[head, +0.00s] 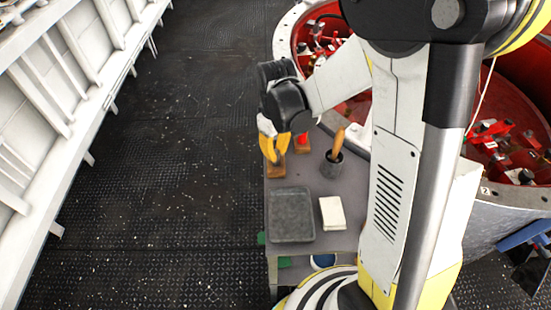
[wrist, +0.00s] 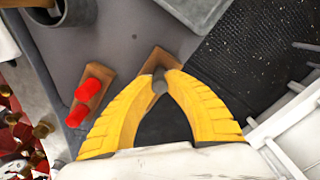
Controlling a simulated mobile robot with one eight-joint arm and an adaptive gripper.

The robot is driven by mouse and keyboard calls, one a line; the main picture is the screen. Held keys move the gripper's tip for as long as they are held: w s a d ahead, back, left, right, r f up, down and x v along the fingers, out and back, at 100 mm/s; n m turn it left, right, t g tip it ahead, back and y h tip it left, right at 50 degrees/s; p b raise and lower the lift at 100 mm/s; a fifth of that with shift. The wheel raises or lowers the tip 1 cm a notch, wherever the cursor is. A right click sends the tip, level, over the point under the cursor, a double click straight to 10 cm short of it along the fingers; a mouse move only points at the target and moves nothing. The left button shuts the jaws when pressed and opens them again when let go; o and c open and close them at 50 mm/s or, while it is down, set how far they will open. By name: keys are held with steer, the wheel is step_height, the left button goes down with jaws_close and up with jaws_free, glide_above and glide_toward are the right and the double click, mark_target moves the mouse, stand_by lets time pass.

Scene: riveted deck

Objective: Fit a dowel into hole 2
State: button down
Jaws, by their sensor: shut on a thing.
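My gripper (head: 273,160) is over the far left part of the table, its yellow fingers pointing down. In the wrist view its fingertips (wrist: 160,76) are closed on a small grey dowel (wrist: 159,87). A wooden block (head: 277,172) lies right beneath the fingertips; it also shows in the wrist view (wrist: 158,58). Its holes and the dowel's lower end are hidden, so I cannot tell whether the dowel is in a hole. A second wooden block (wrist: 101,72) beside it bears two red dowels (wrist: 88,90); their red also shows in the head view (head: 303,138).
A dark grey cup (head: 331,167) with a wooden-handled tool stands right of the blocks. A grey tray (head: 292,235) and a white pad (head: 332,212) lie nearer. Red round machinery (head: 495,130) stands behind. The table's left edge is close to the gripper.

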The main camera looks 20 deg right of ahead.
steer(key=shift+r+p, duration=1.6)
steer(key=shift+r, duration=0.65)
stand_by(0.4)
